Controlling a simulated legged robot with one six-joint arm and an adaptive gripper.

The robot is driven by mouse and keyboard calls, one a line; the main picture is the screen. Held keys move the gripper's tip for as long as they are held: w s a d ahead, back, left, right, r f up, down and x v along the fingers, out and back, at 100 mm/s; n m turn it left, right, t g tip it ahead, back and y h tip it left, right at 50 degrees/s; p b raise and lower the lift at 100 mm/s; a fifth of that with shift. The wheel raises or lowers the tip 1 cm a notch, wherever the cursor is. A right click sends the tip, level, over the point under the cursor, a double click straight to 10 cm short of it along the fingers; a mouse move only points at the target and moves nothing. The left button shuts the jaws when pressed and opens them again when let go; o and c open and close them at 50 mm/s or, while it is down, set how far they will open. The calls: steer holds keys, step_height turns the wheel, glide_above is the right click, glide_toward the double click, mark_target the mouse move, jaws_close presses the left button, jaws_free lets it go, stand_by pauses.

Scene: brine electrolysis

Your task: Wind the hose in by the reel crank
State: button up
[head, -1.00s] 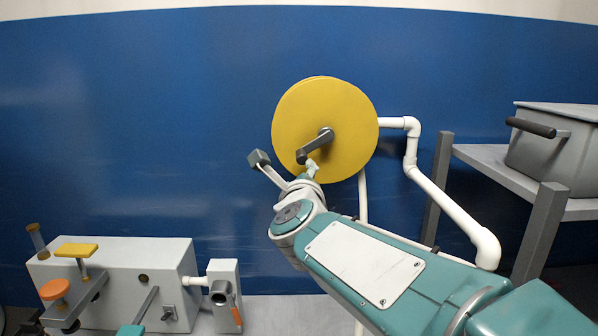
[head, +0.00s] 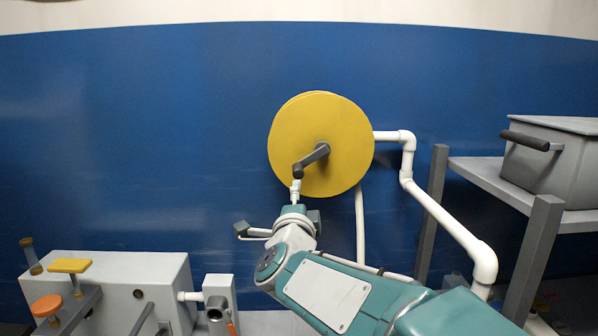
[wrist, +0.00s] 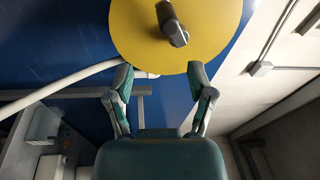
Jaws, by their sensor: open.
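The reel is a yellow disc (head: 345,125) on the blue wall in the head view; it fills the top of the wrist view (wrist: 215,30). Its grey crank (head: 315,156) slants from the hub down to the left and ends in a dark handle (head: 298,172). In the wrist view the crank handle (wrist: 179,37) points down and slightly right. My gripper (wrist: 160,76) is open and empty, its fingers spread either side of the handle's line. The handle shows beyond the fingertips, apart from them. In the head view my gripper is just below the handle, its fingers hard to make out.
A white pipe (head: 440,215) runs from the reel's right side downward. A shelf (head: 485,170) carries a grey lidded bin (head: 560,165) at right. A white-grey unit (head: 130,290) with coloured knobs stands lower left. The wall left of the reel is clear.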

mark_target(297, 179)
steer(key=w+n+t, duration=0.1)
steer(key=w+n, duration=0.2)
steer(key=w+r+n, duration=0.1)
steer(key=w+n, duration=0.3)
steer(key=w+r+n+t+h, duration=0.1)
steer(key=w+n, duration=0.2)
steer(key=n, duration=0.1)
steer(key=shift+w+r+t, duration=0.1)
steer(key=shift+w+t, duration=0.1)
steer(key=shift+t, duration=0.1)
jaws_close()
